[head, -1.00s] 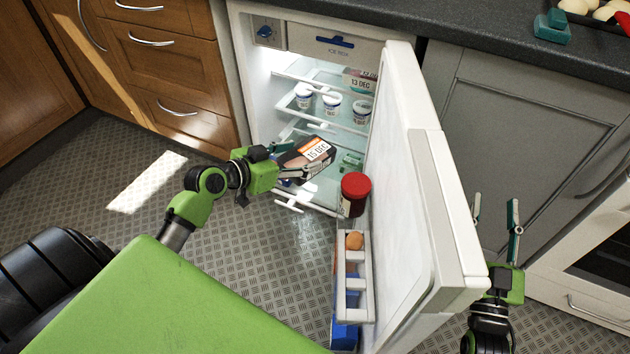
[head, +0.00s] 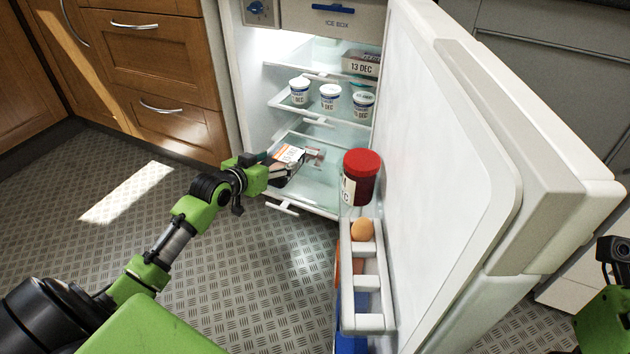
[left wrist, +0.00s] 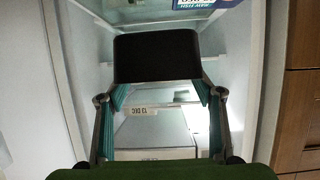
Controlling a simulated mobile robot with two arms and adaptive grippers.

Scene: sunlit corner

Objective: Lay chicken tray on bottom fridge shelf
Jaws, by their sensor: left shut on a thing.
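The chicken tray (head: 287,158) is dark with a white and orange label. My left gripper (head: 268,170) is shut on its near end, at the fridge's lower opening. The tray is over the front left of the bottom fridge shelf (head: 312,196); I cannot tell whether it touches the glass. In the left wrist view the tray's dark end (left wrist: 167,57) sits between the teal finger pads. The fridge door (head: 450,130) stands open. Of my right arm, only a part shows at the right edge, and its fingertips are out of view.
Three white pots (head: 330,96) stand on the middle shelf, with a 13 DEC pack (head: 361,63) above. A small reddish pack (head: 314,155) is behind the chicken tray. The door holds a red-lidded jar (head: 361,178), an egg (head: 362,230) and a blue carton (head: 350,318). Wooden drawers (head: 165,75) stand left.

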